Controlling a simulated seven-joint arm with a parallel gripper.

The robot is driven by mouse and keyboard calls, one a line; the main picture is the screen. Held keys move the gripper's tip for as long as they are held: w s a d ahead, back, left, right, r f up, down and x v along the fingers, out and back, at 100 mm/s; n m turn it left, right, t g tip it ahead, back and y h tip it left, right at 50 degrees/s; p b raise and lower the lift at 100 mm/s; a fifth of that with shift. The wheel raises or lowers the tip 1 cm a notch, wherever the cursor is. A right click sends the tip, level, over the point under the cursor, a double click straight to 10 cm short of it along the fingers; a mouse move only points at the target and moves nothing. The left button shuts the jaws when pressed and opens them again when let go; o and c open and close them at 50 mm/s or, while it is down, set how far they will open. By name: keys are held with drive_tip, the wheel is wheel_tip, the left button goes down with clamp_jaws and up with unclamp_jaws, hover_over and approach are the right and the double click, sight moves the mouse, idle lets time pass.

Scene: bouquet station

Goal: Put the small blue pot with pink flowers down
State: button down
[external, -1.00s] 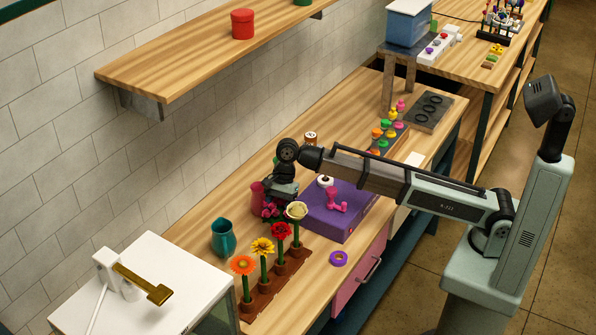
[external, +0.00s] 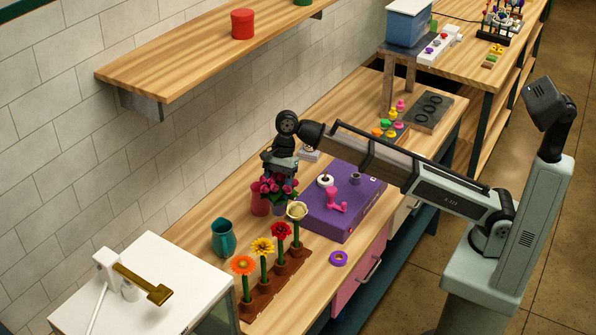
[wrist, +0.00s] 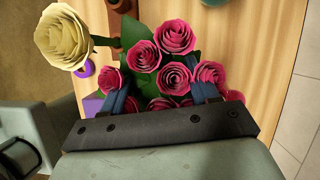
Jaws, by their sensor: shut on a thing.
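The pink flowers (external: 278,187) are bunched right under my gripper (external: 281,172) in the external view. A bit of the small blue pot (external: 279,208) shows below them, partly behind the cream flower (external: 297,211). My gripper is shut on the potted bouquet, and the pot looks held above the worktop, roughly upright. In the wrist view several pink roses (wrist: 164,50) with green leaves fill the space ahead of and between the fingers (wrist: 163,96). The pot itself is hidden there below the blooms.
A pinkish-red vase (external: 259,200) stands close left of the bouquet, and a teal vase (external: 223,238) farther left. A brown rack (external: 268,285) with several single flowers is in front. A purple box (external: 345,212) is at right. Bare wood lies between the vases and rack.

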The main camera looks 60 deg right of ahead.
wheel_tip(320, 180, up, 19)
drive_tip(key=s+a+n, duration=0.3)
drive_tip(key=s+a, duration=1.7)
drive_tip(key=a, duration=0.2)
wheel_tip(320, 180, down, 29)
drive_tip(key=g, duration=0.1)
drive_tip(key=shift+r, duration=0.2)
drive_tip(key=shift+s, duration=0.1)
drive_tip(key=shift+c, duration=1.4)
unclamp_jaws()
drive_tip(key=shift+f, duration=0.15)
drive_tip(key=v, duration=1.2)
drive_tip(key=shift+a+r+h, duration=0.2)
drive_tip(key=shift+r+h, duration=0.05)
drive_tip(key=shift+h, duration=0.05)
